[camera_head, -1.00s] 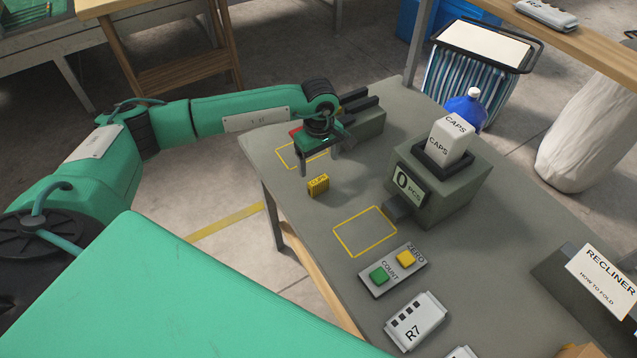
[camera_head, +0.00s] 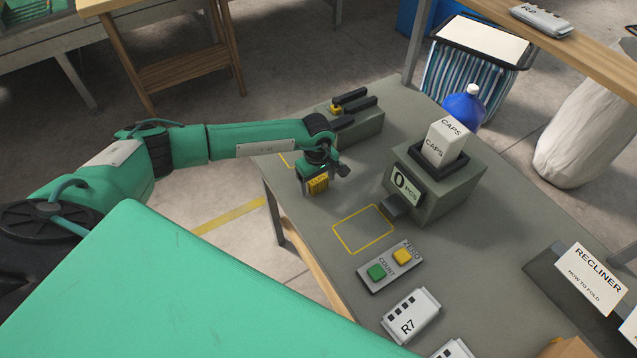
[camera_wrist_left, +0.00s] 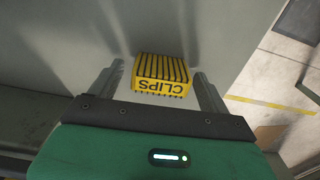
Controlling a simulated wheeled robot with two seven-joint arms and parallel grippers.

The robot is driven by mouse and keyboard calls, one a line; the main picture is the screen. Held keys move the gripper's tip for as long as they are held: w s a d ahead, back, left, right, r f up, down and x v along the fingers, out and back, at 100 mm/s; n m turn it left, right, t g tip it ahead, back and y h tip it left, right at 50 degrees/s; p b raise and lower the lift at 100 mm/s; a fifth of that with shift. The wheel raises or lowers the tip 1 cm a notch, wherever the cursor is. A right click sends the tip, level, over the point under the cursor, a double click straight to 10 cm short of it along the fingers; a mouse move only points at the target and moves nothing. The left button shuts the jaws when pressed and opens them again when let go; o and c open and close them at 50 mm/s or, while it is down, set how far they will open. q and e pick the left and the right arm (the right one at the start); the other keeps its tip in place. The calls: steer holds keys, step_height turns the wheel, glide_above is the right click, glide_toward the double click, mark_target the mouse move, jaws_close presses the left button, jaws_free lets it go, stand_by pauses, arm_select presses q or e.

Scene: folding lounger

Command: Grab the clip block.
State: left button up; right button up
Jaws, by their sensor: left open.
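The clip block (camera_head: 317,185) is a small yellow block marked CLIPS, on the grey bench near its left edge. My left gripper (camera_head: 318,187) is right over it, pointing down, with its fingers spread. In the left wrist view the clip block (camera_wrist_left: 160,76) lies between the two grey fingers of the left gripper (camera_wrist_left: 158,88), with a gap on each side. The jaws are open. The block's far lower part is hidden. My right gripper is out of view.
A yellow outlined square (camera_head: 364,205) is empty.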

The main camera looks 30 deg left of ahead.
arm_select(q)
steer(key=c, duration=1)
steer(key=shift+c, duration=0.3)
steer(key=shift+r, duration=0.15)
